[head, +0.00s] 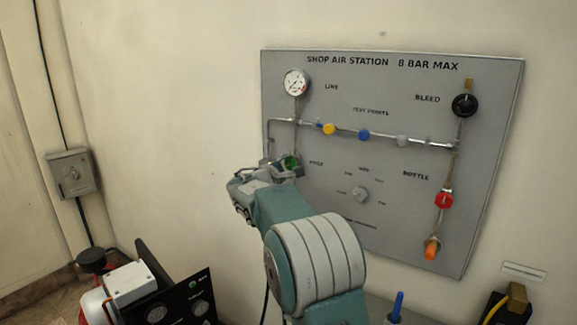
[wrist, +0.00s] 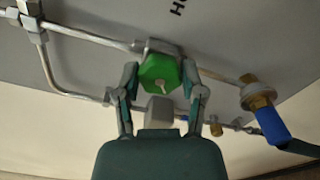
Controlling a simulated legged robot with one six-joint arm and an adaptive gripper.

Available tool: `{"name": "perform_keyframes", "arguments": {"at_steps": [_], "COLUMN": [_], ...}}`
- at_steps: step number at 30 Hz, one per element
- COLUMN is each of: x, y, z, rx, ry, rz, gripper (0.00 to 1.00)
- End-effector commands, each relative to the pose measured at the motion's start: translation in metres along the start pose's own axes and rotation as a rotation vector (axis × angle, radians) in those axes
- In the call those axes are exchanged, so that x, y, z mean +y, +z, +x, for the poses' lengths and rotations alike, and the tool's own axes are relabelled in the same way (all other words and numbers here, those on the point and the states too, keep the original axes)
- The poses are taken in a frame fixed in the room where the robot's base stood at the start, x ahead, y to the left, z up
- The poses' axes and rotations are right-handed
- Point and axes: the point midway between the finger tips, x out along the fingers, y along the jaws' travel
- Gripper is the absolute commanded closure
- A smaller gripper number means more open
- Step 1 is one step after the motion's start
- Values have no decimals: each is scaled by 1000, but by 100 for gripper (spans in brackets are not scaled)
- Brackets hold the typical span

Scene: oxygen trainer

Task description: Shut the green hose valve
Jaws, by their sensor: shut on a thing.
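The green hose valve (head: 290,162) is on the left side of the grey panel, by the word HOSE, partly hidden by my gripper in the head view. In the wrist view its green knob (wrist: 160,73) fills the space between the two fingers, with a small pale screw or pointer at its middle. My gripper (head: 272,170) is at the valve, and the wrist view shows its fingertips (wrist: 158,82) on either side of the knob, shut on it. How far the knob is turned is hard to tell.
The grey panel (head: 320,215) carries a gauge (head: 295,83), yellow and blue test-point knobs, a black bleed knob (head: 465,105) and a red bottle knob (head: 444,199). In the wrist view a blue-handled brass fitting (wrist: 265,110) sits right of my fingers. A compressor (head: 125,285) stands lower left.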

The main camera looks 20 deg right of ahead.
Motion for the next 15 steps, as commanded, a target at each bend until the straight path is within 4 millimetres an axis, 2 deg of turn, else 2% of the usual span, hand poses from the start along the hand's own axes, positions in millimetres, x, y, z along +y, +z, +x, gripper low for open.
{"name": "perform_keyframes", "arguments": {"at_steps": [15], "x": [-3], "y": [-1], "z": [0], "rx": [1], "ry": [-3], "rz": [489], "gripper": [95]}}
